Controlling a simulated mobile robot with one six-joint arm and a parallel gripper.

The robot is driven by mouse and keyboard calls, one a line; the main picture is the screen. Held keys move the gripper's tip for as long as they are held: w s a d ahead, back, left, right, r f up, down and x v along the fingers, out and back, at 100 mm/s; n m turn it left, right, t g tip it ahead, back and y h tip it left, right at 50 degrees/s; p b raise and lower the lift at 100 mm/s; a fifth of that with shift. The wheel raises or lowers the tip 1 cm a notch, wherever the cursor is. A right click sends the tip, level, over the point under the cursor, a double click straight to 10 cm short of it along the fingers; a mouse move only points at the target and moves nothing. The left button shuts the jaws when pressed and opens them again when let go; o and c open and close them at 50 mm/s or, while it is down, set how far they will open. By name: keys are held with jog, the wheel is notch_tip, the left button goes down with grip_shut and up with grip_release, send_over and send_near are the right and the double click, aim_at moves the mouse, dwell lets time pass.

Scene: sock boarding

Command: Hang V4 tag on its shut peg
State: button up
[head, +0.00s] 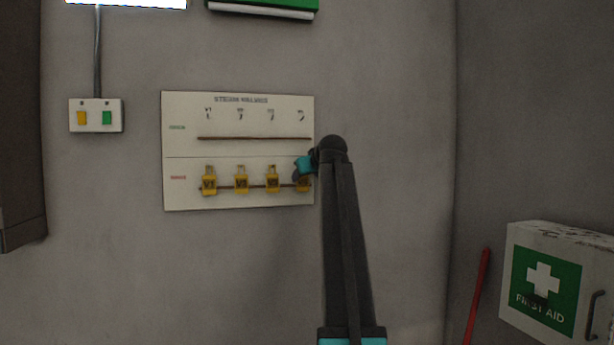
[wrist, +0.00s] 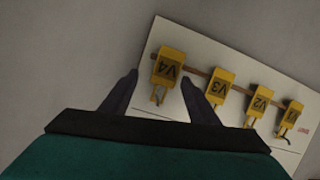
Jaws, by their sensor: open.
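The yellow V4 tag (wrist: 168,69) hangs on the lower, shut rail at the right end of the board in the head view, where my arm partly hides it (head: 303,185). In the wrist view it appears upside down, with a metal hook. My gripper (wrist: 160,88) is open, with one dark finger on each side of the V4 tag. I cannot tell whether the fingers touch it. In the head view my gripper (head: 301,172) is at the board's right edge. The board (head: 182,150) has an upper rail (head: 250,138) that is bare and a lower rail with tags.
Yellow tags V3 (wrist: 217,87), V2 (wrist: 258,104) and V1 (wrist: 291,114) hang in a row beside V4. A switch box (head: 95,115) is left of the board. A first aid box (head: 555,285) and a red bar (head: 478,295) are at the right.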

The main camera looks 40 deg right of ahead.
jog(key=b+v, duration=0.3)
jog(key=v, duration=1)
jog(key=shift+s+a+b, duration=0.15)
jog(key=shift+s+b, duration=0.25)
